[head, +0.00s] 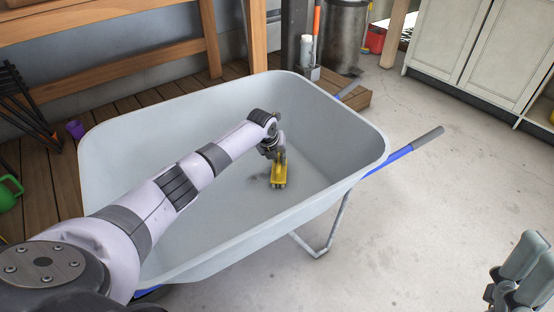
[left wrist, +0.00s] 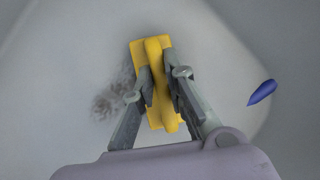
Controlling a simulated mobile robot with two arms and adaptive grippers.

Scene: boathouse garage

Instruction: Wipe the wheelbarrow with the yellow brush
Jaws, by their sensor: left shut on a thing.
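The grey wheelbarrow (head: 225,205) with blue handles stands in the middle of the head view. My left arm reaches over its near side into the tub. My left gripper (head: 275,158) is shut on the yellow brush (head: 279,172), low inside the tub. In the left wrist view the fingers (left wrist: 160,85) clasp the raised middle of the brush (left wrist: 153,60). A dark smudge (left wrist: 113,97) marks the tub surface just left of the brush. Whether the brush touches the tub is hard to tell. My right gripper (head: 522,275) shows partly at the lower right edge; its fingertips are unclear.
A wooden bench (head: 120,65) stands behind the wheelbarrow on decking. A green watering can (head: 8,190) and a purple cup (head: 75,129) are at the left. A metal bin (head: 345,38) and pale cabinets (head: 490,55) are at the back. The floor at right is clear.

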